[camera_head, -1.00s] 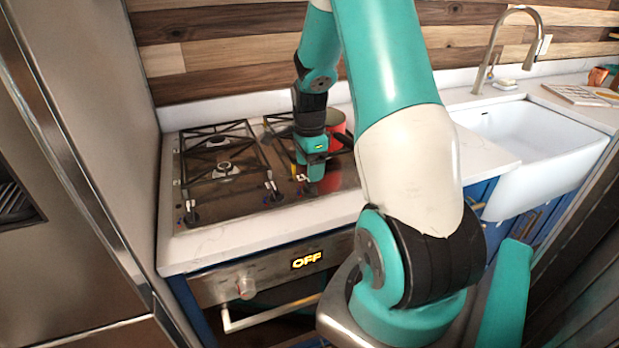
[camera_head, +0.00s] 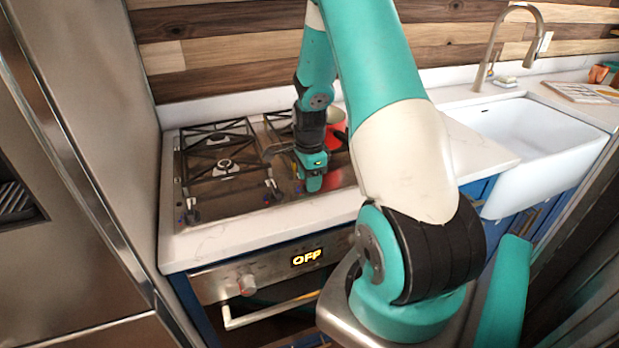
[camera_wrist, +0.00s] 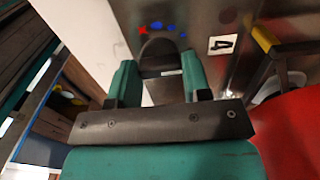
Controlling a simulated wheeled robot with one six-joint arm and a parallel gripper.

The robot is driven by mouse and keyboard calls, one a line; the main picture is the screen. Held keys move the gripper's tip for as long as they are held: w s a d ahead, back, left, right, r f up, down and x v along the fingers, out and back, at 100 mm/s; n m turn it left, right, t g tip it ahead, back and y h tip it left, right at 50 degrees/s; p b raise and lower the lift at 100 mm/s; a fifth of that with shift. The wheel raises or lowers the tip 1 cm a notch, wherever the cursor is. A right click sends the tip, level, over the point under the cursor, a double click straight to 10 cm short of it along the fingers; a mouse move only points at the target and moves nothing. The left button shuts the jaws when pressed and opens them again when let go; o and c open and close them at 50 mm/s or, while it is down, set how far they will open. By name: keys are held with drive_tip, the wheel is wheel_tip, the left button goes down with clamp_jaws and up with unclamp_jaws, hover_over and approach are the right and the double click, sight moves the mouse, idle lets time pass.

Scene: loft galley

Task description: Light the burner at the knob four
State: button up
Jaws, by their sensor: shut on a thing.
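The knob four (camera_wrist: 160,55) is dark and rounded, beside a plate marked 4 (camera_wrist: 222,44) in the wrist view. Red and blue marks lie on the steel next to it. My gripper (camera_wrist: 160,76) has one finger on each side of the knob and is shut on it. In the head view my gripper (camera_head: 313,182) is down at the front right of the cooktop (camera_head: 232,200) and hides this knob. No flame shows on the parts of the cooktop in view.
Two other knobs (camera_head: 191,213) stand to the left along the cooktop's front. A red pot (camera_head: 336,121) sits behind my gripper; its red side (camera_wrist: 290,135) fills the wrist view's lower right. The oven display (camera_head: 306,257) below reads OFF. A white sink (camera_head: 530,130) is at right.

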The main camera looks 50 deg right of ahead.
drive_tip(key=n, duration=1.5)
drive_tip(key=shift+n, duration=0.4)
drive_tip(key=n, duration=0.5)
drive_tip(key=shift+n, duration=0.4)
drive_tip(key=shift+w, duration=0.1)
drive_tip(key=o, duration=0.9)
